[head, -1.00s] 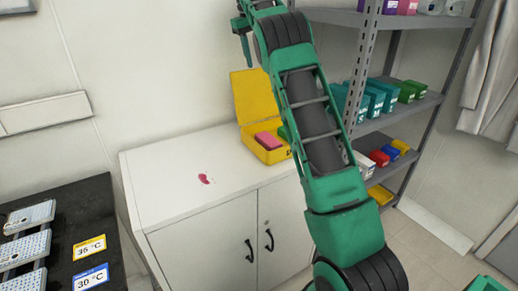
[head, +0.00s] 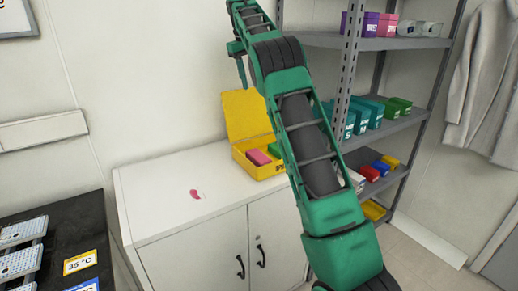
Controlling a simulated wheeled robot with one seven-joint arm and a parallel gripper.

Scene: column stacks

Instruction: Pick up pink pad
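The pink pad (head: 258,157) lies in an open yellow box (head: 262,172), at its left side. The box stands on the white cabinet top against the wall, with its lid (head: 246,115) raised at the back. A green item (head: 274,148) is beside the pad, partly hidden by my arm. My green arm crosses the view from lower right to top. Part of my gripper (head: 238,62) shows at the top, above and left of the raised lid in the picture. Its fingers are too small and partly hidden to tell open from shut.
A grey shelf (head: 400,125) with several coloured boxes stands at the right. A black bench (head: 70,220) with metal racks and temperature labels is at lower left.

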